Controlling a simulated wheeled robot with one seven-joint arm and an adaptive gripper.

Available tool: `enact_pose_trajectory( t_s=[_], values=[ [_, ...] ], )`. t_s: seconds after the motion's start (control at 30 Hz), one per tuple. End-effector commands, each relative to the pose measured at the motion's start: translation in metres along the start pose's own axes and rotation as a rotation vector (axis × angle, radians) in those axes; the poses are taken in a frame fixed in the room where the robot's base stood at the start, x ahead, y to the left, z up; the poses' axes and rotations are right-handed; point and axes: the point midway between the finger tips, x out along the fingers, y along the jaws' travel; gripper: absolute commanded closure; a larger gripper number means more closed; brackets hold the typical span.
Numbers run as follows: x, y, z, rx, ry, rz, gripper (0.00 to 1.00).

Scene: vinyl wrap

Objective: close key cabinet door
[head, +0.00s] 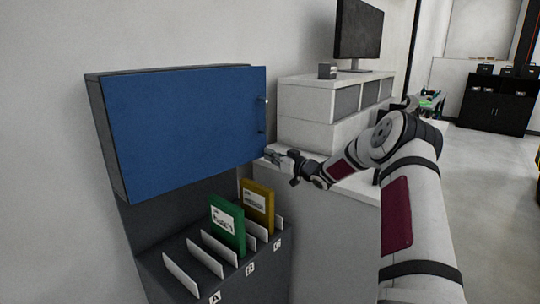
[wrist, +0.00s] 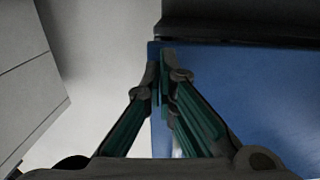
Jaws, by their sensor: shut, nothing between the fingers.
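The key cabinet has a dark grey body (head: 108,135) on the wall and a broad blue door (head: 185,128), with a small handle (head: 264,100) near its right edge. The door covers the front of the body. Its right edge seems to stand slightly out from the body, but I cannot tell how wide any gap is. My gripper (head: 272,156) is shut and empty by the door's lower right corner. In the wrist view, the shut fingertips (wrist: 161,68) overlap the edge of the blue door (wrist: 255,100); contact is unclear.
Below the cabinet is a dark slotted rack (head: 165,262) holding a green binder (head: 227,226) and a yellow binder (head: 257,207). A white drawer unit (head: 310,125) with a monitor (head: 358,30) stands right of the cabinet. Open floor (head: 490,200) lies further right.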

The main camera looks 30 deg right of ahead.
Motion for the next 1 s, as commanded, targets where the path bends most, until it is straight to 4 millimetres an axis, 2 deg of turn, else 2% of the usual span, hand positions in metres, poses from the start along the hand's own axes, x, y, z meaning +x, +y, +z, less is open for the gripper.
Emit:
enact_pose_trajectory(
  t_s=[0.57,1.0],
  values=[
    [0.012,0.001,0.001,-0.001,-0.001,0.0,1.0],
    [0.07,0.001,0.004,-0.002,0.0,0.0,1.0]
  ],
)
